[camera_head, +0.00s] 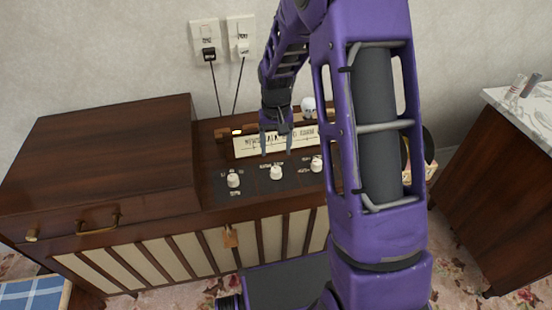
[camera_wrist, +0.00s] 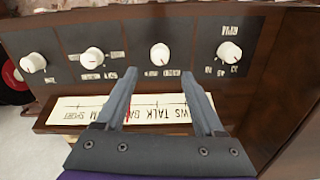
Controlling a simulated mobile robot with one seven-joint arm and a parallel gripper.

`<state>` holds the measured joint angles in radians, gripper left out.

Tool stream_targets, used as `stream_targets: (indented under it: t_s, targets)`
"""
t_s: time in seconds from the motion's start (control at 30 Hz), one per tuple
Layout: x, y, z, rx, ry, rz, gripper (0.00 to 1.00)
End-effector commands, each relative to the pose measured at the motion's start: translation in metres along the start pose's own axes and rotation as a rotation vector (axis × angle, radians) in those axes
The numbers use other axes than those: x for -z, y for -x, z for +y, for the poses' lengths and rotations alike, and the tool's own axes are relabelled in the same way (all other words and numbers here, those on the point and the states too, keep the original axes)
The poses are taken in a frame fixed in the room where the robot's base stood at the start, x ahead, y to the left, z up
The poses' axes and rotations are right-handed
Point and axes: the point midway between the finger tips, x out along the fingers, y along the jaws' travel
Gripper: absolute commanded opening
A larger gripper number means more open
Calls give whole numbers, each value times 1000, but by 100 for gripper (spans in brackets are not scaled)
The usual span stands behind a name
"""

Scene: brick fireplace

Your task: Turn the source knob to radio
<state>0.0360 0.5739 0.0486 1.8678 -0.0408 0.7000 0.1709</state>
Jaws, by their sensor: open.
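My gripper (camera_head: 276,150) is open and empty, with its fingers pointing down near the radio's dark control panel (camera_head: 255,187). In the wrist view, my fingertips (camera_wrist: 159,76) are spread apart, and a cream round knob (camera_wrist: 160,57) appears just beyond the gap between them. That knob (camera_head: 276,172) is the second from the left in the head view. Another knob (camera_head: 233,180) is to its left and one (camera_head: 317,164) to its right. The wrist view also shows a fourth knob (camera_wrist: 33,62). The labels are too small to tell which is the source knob.
The cream dial plate (camera_wrist: 80,108) lies beside the knobs. The closed wooden cabinet lid (camera_head: 110,150) rises left of the panel. Wall outlets (camera_head: 208,40) with hanging cords are behind. A marble-topped cabinet (camera_head: 525,110) stands at the right.

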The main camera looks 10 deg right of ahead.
Motion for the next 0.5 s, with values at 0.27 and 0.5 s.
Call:
stream_targets:
  t_s: [0.27,0.5]
  targets:
    - [1,65,0,0,0,4,70]
    - [0,89,0,0,0,1,70]
